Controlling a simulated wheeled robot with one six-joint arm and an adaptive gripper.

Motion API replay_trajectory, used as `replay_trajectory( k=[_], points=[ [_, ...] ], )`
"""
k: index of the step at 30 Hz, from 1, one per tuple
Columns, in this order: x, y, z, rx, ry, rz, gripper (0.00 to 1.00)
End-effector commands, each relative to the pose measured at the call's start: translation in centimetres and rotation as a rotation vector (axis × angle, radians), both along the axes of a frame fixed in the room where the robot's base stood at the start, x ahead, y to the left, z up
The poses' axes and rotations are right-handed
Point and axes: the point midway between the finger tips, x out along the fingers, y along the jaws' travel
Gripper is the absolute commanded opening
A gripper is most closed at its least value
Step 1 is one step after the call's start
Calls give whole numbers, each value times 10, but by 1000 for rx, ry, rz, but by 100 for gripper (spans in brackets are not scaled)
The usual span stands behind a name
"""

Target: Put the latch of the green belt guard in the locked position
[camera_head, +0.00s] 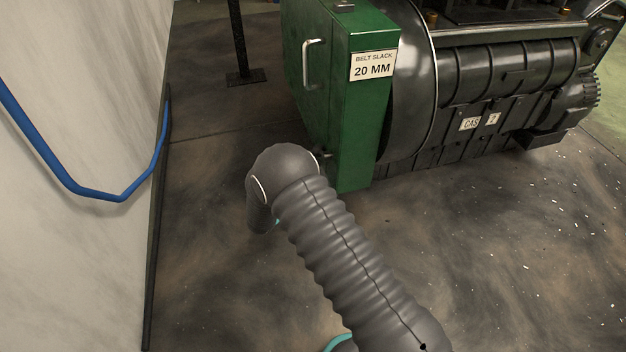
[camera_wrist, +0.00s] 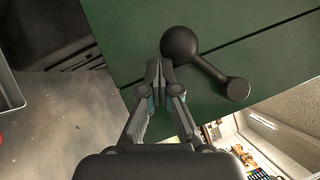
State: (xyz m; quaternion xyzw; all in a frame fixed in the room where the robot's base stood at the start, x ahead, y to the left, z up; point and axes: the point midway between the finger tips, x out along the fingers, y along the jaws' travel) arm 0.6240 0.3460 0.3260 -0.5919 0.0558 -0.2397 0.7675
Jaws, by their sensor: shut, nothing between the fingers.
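The green belt guard (camera_head: 357,120) stands beside the black machine in the head view. Its green face (camera_wrist: 130,30) fills much of the wrist view, crossed by a dark seam. The black latch (camera_wrist: 211,70) lies on that face: a lever with a large round knob at the upper left and a smaller round end at the lower right, near the seam. My gripper (camera_wrist: 160,72) is shut and empty, its fingertips just beside and below the large knob. I cannot tell whether they touch it. In the head view my arm hides the gripper.
A pale handle (camera_head: 306,64) and a "BELT SLACK 20 MM" label (camera_head: 373,66) are on the guard. The black machine (camera_head: 500,85) extends right. A white wall (camera_head: 75,150) with a blue pipe (camera_head: 95,192) stands left. Floor between wall and guard is open.

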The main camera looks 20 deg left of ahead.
Motion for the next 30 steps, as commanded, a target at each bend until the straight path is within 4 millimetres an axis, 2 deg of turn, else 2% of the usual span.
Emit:
replay_trajectory(
  k=[12,30],
  points=[
    [20,12,21,2,-3,0,0],
    [28,17,34,1,-2,0,0]
  ],
)
